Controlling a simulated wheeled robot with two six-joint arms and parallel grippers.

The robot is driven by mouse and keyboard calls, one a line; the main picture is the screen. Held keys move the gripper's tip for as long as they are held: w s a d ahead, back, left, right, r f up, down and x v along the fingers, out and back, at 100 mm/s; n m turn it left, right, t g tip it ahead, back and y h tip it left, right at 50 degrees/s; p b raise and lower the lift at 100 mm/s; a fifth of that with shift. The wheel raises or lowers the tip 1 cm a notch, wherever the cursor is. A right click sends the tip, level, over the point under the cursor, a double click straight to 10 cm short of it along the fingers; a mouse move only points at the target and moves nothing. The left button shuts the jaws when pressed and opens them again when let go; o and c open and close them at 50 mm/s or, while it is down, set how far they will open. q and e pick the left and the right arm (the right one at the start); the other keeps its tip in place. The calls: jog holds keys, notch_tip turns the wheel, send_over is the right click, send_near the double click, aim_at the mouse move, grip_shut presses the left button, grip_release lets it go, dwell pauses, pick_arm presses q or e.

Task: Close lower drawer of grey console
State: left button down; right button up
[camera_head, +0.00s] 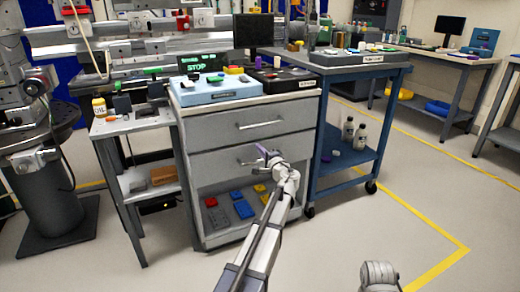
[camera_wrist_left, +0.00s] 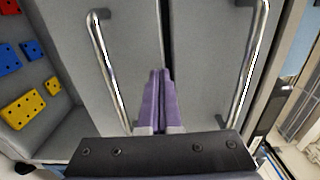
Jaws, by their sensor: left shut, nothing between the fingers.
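The grey console (camera_head: 196,138) stands in the middle of the head view. Its lower drawer (camera_head: 212,166) is under the upper drawer (camera_head: 228,133). The lower front looks about level with the upper one; any small gap is hard to tell. My left gripper (camera_head: 263,150) is in front of the lower drawer and hides part of its handle. In the left wrist view, turned sideways, the lower drawer front (camera_wrist_left: 70,45) is left and the upper (camera_wrist_left: 210,60) right. The shut, empty purple fingers (camera_wrist_left: 160,78) point at the dark seam between them. Contact cannot be told.
Below the drawers, an open shelf holds several red, blue and yellow blocks (camera_head: 239,205). A blue cart (camera_head: 345,172) stands close on the right, a small grey table (camera_head: 132,125) on the left. The floor in front is clear.

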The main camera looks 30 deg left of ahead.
pick_arm(q)
jog(key=v, duration=1.2)
jog(key=shift+d, duration=0.15)
pick_arm(e)
jog(key=shift+d, duration=0.35)
pick_arm(q)
jog(key=shift+s, duration=0.1)
jog(key=s+d+f+n+g+h+p, duration=0.1)
jog(key=s+d+f+g+h+p, duration=0.25)
jog(key=s+d, duration=0.6)
jog(key=s+d+f+n+g+h+p, duration=0.15)
jog(key=s+d+g+h+p, duration=0.3)
jog(key=s+d, duration=0.5)
jog(key=s+d+f+n+g+h+p, duration=0.1)
jog(key=s+d+f+g+h+p, duration=0.3)
jog(key=s+d, duration=0.6)
notch_tip(320, 180, up, 38)
jog(key=s+h+p, duration=0.1)
jog(key=p, duration=3.8)
jog(key=shift+a+t, duration=0.35)
jog(key=shift+t, duration=0.05)
pick_arm(e)
notch_tip(320, 180, up, 51)
jog(key=shift+s, duration=0.15)
